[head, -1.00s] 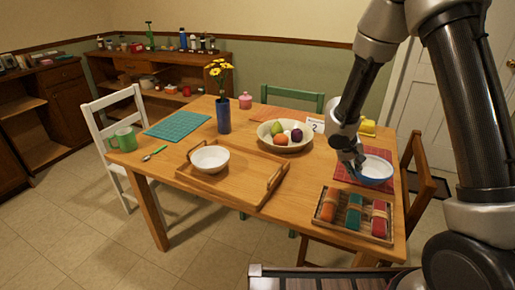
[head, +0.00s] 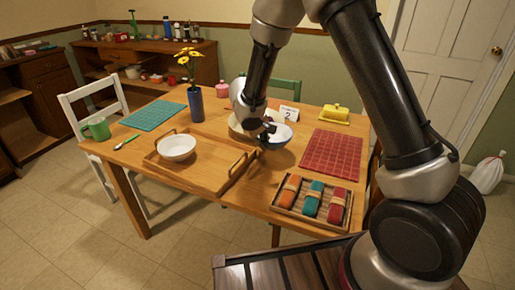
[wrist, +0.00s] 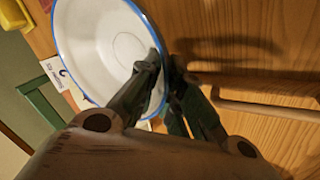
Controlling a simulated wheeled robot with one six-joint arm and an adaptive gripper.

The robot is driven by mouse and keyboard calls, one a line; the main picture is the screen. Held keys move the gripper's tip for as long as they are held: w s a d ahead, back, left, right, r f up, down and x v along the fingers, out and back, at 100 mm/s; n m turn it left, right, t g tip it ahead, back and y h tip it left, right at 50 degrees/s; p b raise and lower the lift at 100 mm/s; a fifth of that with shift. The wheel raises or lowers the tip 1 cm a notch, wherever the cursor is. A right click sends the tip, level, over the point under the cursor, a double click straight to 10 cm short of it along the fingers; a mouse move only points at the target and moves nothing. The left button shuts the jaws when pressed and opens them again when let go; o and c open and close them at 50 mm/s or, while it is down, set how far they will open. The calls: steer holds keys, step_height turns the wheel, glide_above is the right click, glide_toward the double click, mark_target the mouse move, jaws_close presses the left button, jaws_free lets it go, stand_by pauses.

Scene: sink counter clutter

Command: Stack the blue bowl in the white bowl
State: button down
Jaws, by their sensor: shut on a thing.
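The blue bowl (head: 279,137), white inside with a blue rim, is held by its left edge in my gripper (head: 266,133), above the table at the right of the tray. In the wrist view the bowl (wrist: 100,42) fills the upper left, and my gripper (wrist: 165,68) is shut on its rim. The white bowl (head: 177,149) sits upright and looks empty on the wooden tray (head: 205,178), to the left of my gripper.
A fruit bowl (head: 236,124) is mostly hidden behind my gripper. The tray has raised handles (head: 238,163). A blue vase (head: 195,104) with yellow flowers stands behind it. A red mat (head: 331,152), rolled napkins (head: 314,197) and a number card (head: 289,112) are to the right.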

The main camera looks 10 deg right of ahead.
steer(key=shift+f, duration=2.2)
steer(key=shift+f, duration=0.1)
steer(key=c, duration=1.8)
jaws_free()
steer(key=shift+c, duration=0.2)
steer(key=v, duration=1.2)
